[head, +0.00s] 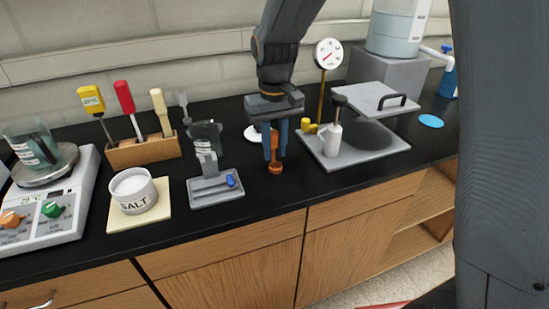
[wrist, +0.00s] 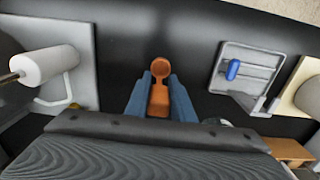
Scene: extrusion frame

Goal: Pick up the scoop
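The scoop (head: 275,168) is orange-brown, with a small round bowl and a handle. It is at the front part of the black counter, and its bowl points toward the counter's front edge. My gripper (head: 275,148) is over the counter with its two blue fingers down, one on each side of the scoop's handle. In the wrist view the scoop (wrist: 160,68) shows between the fingers of my gripper (wrist: 160,88), its bowl beyond the fingertips. The fingers are close to the handle; whether they press on it I cannot tell. Whether the scoop rests on the counter is also unclear.
A grey tray (head: 216,195) with a blue piece and a salt pot (head: 133,190) stand left. A wooden tool rack (head: 142,152) is behind left. Counter in front of the scoop is clear.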

